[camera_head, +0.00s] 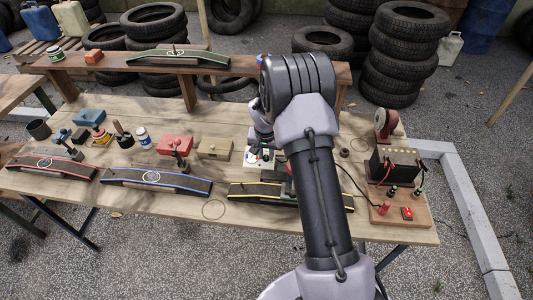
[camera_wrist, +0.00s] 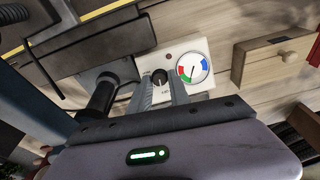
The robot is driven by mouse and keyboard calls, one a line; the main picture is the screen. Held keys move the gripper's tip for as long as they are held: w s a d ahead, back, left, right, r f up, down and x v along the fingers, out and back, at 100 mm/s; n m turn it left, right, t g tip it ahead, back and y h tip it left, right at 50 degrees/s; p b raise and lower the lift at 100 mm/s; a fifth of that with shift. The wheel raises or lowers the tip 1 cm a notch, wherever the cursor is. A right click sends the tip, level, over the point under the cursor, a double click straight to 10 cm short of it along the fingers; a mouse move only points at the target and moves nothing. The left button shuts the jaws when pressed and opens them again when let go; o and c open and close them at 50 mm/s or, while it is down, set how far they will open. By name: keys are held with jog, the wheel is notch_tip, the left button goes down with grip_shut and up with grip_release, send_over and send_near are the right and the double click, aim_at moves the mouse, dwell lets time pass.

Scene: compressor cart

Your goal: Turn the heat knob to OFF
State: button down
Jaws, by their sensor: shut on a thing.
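The heat knob (camera_wrist: 160,77) is a small dark round knob on a pale control panel (camera_wrist: 203,46) in the wrist view. The lettering under the knob is too small to read. In the head view the panel (camera_head: 252,160) is mostly hidden behind my arm, and the knob and fingertips cannot be made out there.
A wooden box (camera_head: 214,149) stands left of the panel. A dark ramp with yellow edging (camera_head: 255,190) lies in front. A black battery-like unit (camera_head: 395,168) with cables and a red switch (camera_head: 407,213) is at right. Blue-edged (camera_head: 155,180) and red-edged ramps (camera_head: 52,165) lie at left.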

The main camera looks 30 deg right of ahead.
jog(key=shift+n, duration=0.5)
jog(key=c, duration=1.2)
grip_release()
jog(key=p+v, duration=0.4)
jog(key=v, duration=1.3)
jog(key=shift+a+r+p, duration=0.2)
jog(key=shift+p, duration=0.15)
